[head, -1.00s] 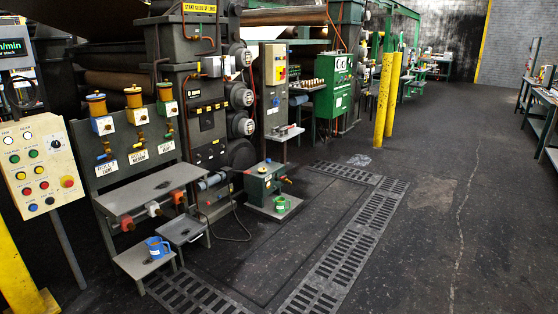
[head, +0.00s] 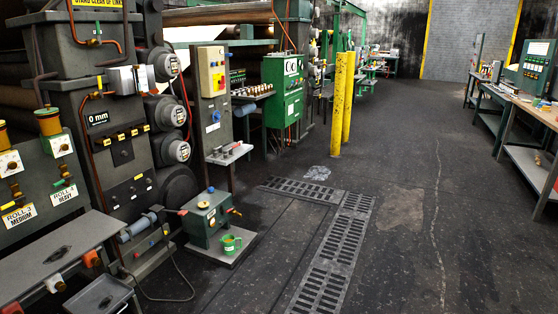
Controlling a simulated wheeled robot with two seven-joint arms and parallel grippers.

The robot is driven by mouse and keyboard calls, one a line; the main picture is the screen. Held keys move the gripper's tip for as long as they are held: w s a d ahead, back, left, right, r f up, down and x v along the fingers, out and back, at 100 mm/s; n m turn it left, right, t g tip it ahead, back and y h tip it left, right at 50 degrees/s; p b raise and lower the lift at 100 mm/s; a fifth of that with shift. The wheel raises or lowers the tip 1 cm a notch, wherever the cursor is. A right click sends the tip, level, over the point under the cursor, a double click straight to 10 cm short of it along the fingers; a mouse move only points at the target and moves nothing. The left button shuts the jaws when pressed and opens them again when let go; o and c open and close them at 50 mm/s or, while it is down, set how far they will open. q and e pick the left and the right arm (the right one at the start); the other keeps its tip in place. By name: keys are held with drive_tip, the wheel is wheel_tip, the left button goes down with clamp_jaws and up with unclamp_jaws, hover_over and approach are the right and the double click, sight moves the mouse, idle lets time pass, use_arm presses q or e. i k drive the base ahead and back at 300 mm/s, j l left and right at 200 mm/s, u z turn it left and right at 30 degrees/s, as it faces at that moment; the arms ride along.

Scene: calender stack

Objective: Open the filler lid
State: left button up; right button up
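No part clearly marked as a filler lid can be made out in the head view. A green-grey box (head: 207,220) stands on a low plate (head: 222,255) on the floor, left of centre. Neither of my grippers is in view.
A dark hose (head: 190,285) lies on the floor near the box. Yellow posts (head: 342,100) stand beyond it. Floor grates (head: 335,250) and open floor lie to the right; workbenches line the right edge.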

sight(203, 204)
drive_tip(key=i+z, duration=0.25)
drive_tip(key=i, duration=1.25)
drive_tip(key=i+u, duration=0.35)
drive_tip(key=i, duration=0.45)
drive_tip(key=i+l+u, duration=0.1)
drive_tip(key=i+u, duration=0.3)
drive_tip(key=i, duration=0.4)
drive_tip(key=i+u, duration=0.2)
drive_tip(key=i, duration=0.25)
drive_tip(key=i+l+u, duration=0.2)
drive_tip(key=i, duration=0.25)
drive_tip(key=i+l+u, duration=0.25)
drive_tip(key=i, duration=0.2)
